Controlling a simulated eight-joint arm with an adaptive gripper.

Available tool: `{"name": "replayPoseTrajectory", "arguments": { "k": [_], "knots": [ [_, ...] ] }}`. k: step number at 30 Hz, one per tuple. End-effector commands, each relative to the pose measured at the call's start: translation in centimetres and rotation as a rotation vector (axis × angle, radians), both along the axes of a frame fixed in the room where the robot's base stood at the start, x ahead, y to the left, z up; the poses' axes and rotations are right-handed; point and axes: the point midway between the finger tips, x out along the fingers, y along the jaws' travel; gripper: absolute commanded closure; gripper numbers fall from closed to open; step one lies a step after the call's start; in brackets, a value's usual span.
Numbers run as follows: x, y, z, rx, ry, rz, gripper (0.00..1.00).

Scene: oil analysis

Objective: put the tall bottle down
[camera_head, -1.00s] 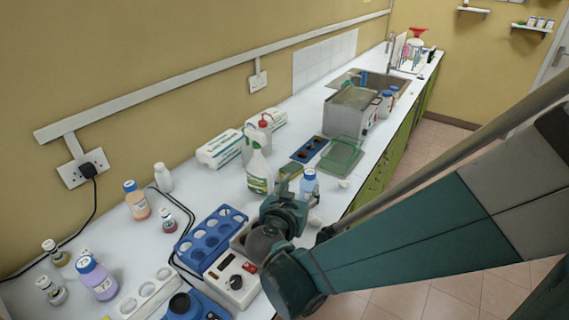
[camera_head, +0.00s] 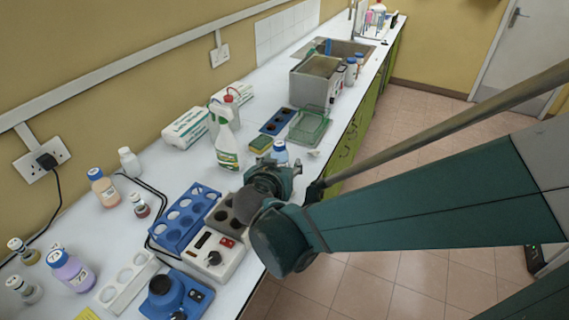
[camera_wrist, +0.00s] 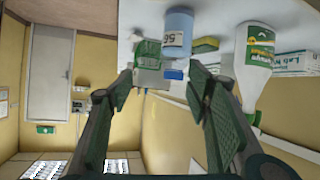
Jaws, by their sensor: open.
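A bottle with a blue cap and pale blue body (camera_head: 280,152) stands upright on the white bench near its front edge. I take it for the tall bottle. My gripper (camera_head: 272,178) is on the near side of it, and the wrist partly hides the bottle's lower part.
A green wire basket (camera_head: 308,126) and steel bath (camera_head: 318,82) are further back. A blue rack (camera_head: 185,215) and heater block (camera_head: 215,255) are nearer. Bench front edge drops to the floor.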

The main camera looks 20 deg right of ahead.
Motion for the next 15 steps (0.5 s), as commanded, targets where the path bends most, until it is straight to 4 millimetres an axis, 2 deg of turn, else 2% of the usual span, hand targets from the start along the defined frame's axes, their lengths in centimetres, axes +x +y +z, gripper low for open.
{"name": "replayPoseTrajectory", "arguments": {
  "k": [6, 15],
  "knots": [
    [-2.4, -1.9, -0.1, 0.016, 0.122, 0.026, 0.51],
    [-6.0, -3.2, -0.1, 0.051, 0.267, 0.094, 0.51]
  ]
}}
